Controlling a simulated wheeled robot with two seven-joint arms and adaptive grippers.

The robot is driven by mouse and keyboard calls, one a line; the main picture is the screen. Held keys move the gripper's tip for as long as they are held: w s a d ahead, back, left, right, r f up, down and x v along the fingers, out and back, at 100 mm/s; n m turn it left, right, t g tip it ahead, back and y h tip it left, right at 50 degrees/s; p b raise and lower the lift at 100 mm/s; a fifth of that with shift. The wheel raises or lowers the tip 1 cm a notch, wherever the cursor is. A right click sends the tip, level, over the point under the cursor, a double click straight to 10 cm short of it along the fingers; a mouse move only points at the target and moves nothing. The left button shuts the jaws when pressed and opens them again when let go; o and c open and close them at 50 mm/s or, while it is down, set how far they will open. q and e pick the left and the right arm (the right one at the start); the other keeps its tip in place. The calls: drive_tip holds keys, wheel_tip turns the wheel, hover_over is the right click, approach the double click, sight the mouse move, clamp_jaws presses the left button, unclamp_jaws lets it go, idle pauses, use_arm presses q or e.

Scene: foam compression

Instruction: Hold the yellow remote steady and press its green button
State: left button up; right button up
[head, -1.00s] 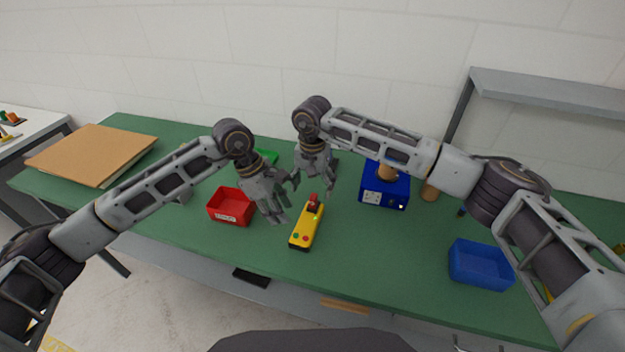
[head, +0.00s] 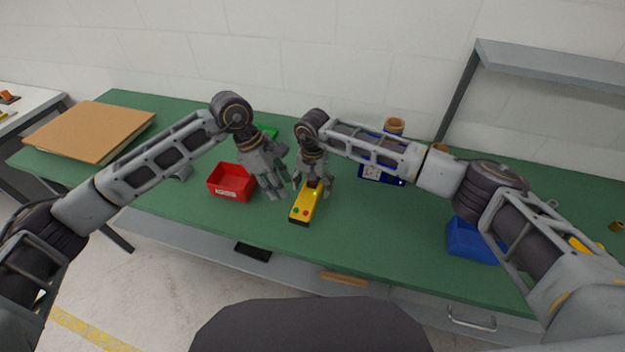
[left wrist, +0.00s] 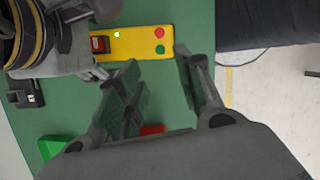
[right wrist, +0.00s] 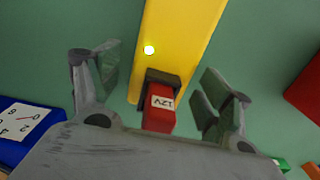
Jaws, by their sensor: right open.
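The yellow remote (head: 305,206) lies on the green table, with a green button (left wrist: 160,50) and a red button (left wrist: 159,33) at its near end. At its far end is a red block marked 12V (right wrist: 160,105), and a small light (right wrist: 149,50) glows on the body. My right gripper (head: 311,188) is above that far end; in the right wrist view its open fingers (right wrist: 152,85) stand on either side of the remote, apart from it. My left gripper (head: 276,190) is left of the remote. In the left wrist view its fingers (left wrist: 155,75) are spread and empty, beside the button end.
A red bin (head: 231,184) stands left of my left gripper. A blue box (head: 374,172) is behind my right forearm and a blue bin (head: 470,243) is at the right. The green table (head: 350,245) is clear in front of the remote.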

drive_tip(key=shift+f, duration=0.1)
drive_tip(key=c, duration=1.2)
use_arm(q)
clamp_jaws()
use_arm(e)
drive_tip(key=shift+c, duration=0.4)
idle(0.4)
